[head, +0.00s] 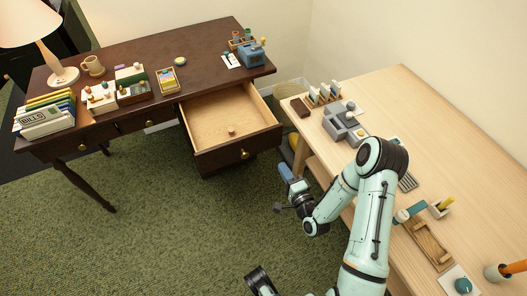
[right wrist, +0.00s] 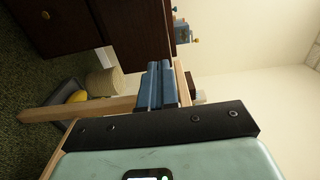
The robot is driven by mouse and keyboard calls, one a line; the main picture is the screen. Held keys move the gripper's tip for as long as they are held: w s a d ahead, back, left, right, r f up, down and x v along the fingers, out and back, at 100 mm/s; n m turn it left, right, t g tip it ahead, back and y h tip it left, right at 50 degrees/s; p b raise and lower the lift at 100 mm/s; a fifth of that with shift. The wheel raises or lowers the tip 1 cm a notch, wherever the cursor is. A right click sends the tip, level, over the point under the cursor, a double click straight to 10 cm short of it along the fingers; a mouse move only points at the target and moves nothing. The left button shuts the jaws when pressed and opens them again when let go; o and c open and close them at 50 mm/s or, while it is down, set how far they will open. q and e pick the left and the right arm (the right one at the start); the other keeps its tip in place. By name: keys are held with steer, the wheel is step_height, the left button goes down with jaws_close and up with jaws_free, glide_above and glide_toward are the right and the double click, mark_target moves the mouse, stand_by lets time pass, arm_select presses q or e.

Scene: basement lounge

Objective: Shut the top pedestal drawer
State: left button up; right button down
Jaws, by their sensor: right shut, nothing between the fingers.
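The top pedestal drawer (head: 238,155) of the dark wooden desk (head: 150,55) is pulled well out. Its pale inside shows, with a small pinkish-brown object (head: 231,131) on its floor. A brass knob (head: 244,154) sits on its front. My right gripper (head: 285,171) has blue fingers and is just right of and below the drawer front in the head view, apart from it. In the right wrist view its fingers (right wrist: 161,85) are together and empty, with dark desk wood (right wrist: 135,30) beyond them. My left gripper cannot be made out.
A light wooden table (head: 400,100) with a grey machine (head: 344,122) and several small items lies on the right, close to my right arm. Green carpet (head: 180,220) before the drawer is clear.

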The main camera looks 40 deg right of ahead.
mark_target(264, 135)
arm_select(q)
steer(key=shift+w+a+f+b, duration=0.1)
steer(key=shift+w+f+b, duration=0.4)
steer(key=shift+w, duration=0.1)
arm_select(e)
steer(key=x, duration=1.4)
steer(key=shift+d, duration=0.25)
